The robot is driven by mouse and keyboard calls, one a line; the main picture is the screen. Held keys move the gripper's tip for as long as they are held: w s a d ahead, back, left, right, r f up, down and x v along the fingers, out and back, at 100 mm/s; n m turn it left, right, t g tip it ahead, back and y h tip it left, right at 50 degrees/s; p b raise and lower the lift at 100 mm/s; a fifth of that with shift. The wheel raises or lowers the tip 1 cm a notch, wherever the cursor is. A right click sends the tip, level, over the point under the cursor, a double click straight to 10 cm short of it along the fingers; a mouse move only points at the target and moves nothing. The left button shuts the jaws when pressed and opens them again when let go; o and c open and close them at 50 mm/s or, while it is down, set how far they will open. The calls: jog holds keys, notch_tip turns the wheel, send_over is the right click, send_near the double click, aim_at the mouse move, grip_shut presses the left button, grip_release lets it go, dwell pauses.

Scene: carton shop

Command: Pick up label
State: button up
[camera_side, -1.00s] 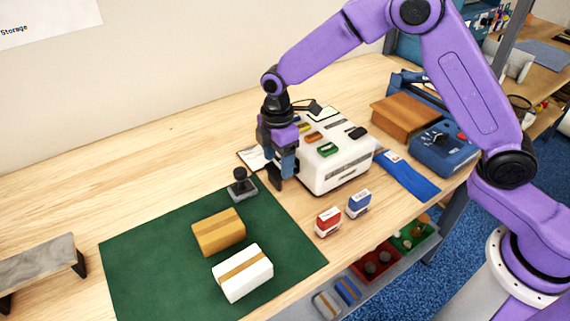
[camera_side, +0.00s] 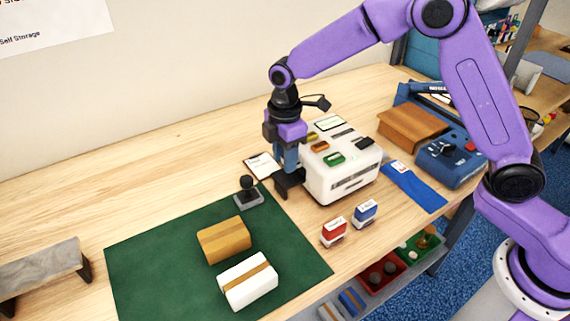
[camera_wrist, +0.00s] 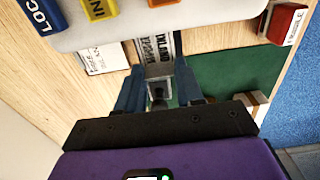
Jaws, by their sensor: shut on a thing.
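My gripper (camera_side: 284,190) is low over the wooden table, between the white label machine and the green mat. In the wrist view, its two blue fingers (camera_wrist: 158,82) stand on either side of a pale label (camera_wrist: 160,46) with dark printed lettering. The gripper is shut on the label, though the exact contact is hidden. A grey block with a black knob shows between the fingers, partly hidden. In the side view, the held label is hidden by the gripper.
The white machine (camera_side: 343,178) with coloured buttons stands close right of the gripper. A white card (camera_side: 262,166) lies behind. A black-knobbed stamp (camera_side: 248,192) stands at the green mat's (camera_side: 150,265) corner. Red (camera_side: 333,231) and blue (camera_side: 365,213) stamps stand in front.

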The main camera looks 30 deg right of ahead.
jog(key=s+d+r, duration=0.5)
jog(key=s+r, duration=0.5)
jog(key=s, duration=0.3)
send_near(241, 279)
jog(key=shift+f, duration=3.1)
jog(key=shift+f+n, duration=0.15)
jog(key=shift+n, duration=0.15)
